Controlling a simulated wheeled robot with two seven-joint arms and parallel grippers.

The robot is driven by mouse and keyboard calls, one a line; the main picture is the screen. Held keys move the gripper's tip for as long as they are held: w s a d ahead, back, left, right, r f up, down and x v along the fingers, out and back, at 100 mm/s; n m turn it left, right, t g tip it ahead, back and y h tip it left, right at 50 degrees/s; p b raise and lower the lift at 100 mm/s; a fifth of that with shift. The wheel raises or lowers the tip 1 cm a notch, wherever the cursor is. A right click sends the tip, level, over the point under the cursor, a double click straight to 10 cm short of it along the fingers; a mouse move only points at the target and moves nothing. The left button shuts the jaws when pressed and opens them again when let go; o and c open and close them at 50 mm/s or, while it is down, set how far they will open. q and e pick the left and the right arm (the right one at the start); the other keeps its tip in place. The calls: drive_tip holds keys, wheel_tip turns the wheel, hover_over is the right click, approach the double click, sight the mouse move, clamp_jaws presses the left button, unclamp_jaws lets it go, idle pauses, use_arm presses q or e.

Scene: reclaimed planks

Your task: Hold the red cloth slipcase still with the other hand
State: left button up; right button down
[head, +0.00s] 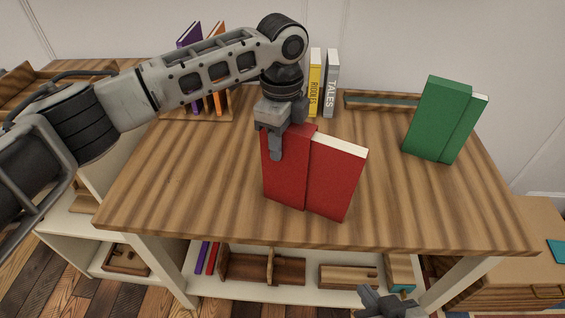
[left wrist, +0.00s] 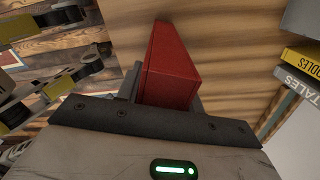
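The red cloth slipcase (head: 284,183) stands upright on the plank table. A red book (head: 338,178) with a pale top edge sticks out of its right side. My left gripper (head: 277,147) is at the slipcase's upper left part, one finger across its front face; the other finger is hidden behind. In the left wrist view the red slipcase (left wrist: 172,68) sits between the two fingers, which appear to touch both sides. My right gripper (head: 380,302) shows only partly at the bottom edge, below the table's front, and its fingers are unclear.
A green slipcase (head: 432,122) with a green book stands at the right. A yellow book (head: 315,82) and a grey book (head: 331,83) stand at the back, near a wooden tray (head: 381,101). Purple and orange books stand in a rack (head: 198,116). The table's front is clear.

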use_arm(q)
drive_tip(key=c, duration=0.5)
drive_tip(key=shift+o, duration=0.2)
drive_tip(key=shift+s+f, duration=0.15)
drive_tip(key=shift+f, duration=0.25)
idle(0.5)
